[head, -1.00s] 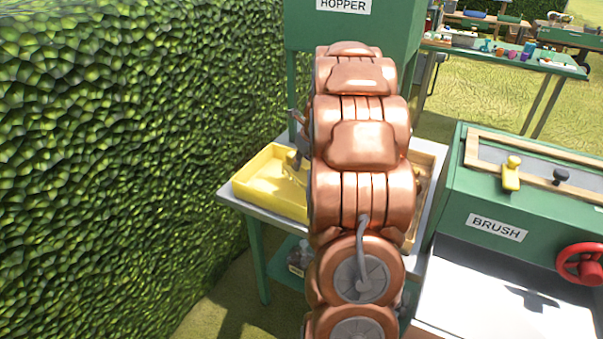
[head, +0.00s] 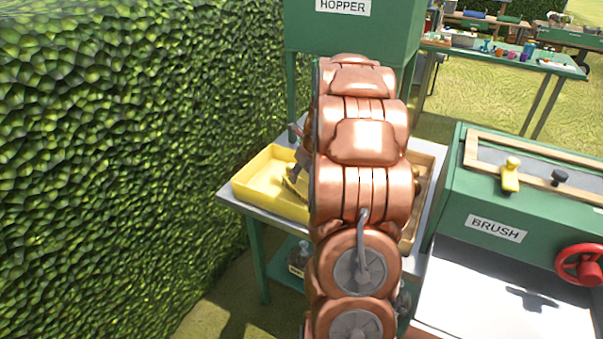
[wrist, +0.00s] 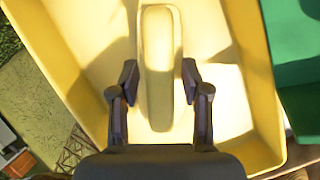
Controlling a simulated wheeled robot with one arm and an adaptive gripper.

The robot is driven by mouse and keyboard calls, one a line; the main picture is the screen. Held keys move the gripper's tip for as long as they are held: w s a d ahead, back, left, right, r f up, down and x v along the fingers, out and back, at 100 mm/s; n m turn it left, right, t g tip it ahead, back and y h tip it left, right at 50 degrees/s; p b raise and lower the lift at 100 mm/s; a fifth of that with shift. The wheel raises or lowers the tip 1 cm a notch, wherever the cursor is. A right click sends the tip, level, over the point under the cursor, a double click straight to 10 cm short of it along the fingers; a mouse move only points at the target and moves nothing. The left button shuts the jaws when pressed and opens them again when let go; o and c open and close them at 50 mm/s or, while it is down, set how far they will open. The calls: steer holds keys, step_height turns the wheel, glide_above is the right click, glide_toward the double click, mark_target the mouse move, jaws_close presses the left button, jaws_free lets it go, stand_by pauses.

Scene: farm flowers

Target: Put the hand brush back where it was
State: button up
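In the wrist view, a long pale yellow piece with rounded ends (wrist: 158,40), apparently the hand brush, lies in a yellow tray (wrist: 232,120). My gripper (wrist: 160,74) is open over the tray, with one finger on each side of this piece and a visible gap on both sides. Any bristles are hidden from above. In the head view the yellow tray (head: 262,181) sits on a metal-topped table, and my arm covers its right part. Only a bit of my gripper (head: 296,183) shows there, low over the tray.
A green hopper (head: 345,38) stands behind the table. A green machine labelled BRUSH (head: 497,228), with a red wheel (head: 580,265), is at the right. A hedge (head: 130,150) closes off the left. A green container (wrist: 297,110) borders the tray in the wrist view.

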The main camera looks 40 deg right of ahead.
stand_by(0.3)
steer(key=v, duration=1.2)
steer(key=s+a+n+g+y, duration=0.1)
steer(key=s+a+n+g, duration=0.15)
steer(key=a+n, duration=0.75)
steer(key=s+a+n+g+y, duration=0.1)
steer(key=s+a+n, duration=0.45)
steer(key=a, duration=0.95)
steer(key=s+a+f+n+g, duration=0.1)
steer(key=s+a+f+n, duration=0.1)
steer(key=s+a+n, duration=0.4)
steer(key=s+a+f+n+g+h, duration=0.1)
steer(key=s+a+n, duration=0.5)
steer(key=s+n, duration=0.6)
steer(key=f+n+g, duration=0.1)
steer(key=n, duration=0.2)
steer(key=shift+s+n+h+b, duration=0.25)
steer(key=shift+n+h+b, duration=0.05)
steer(key=shift+n, duration=0.05)
steer(key=shift+f, duration=0.1)
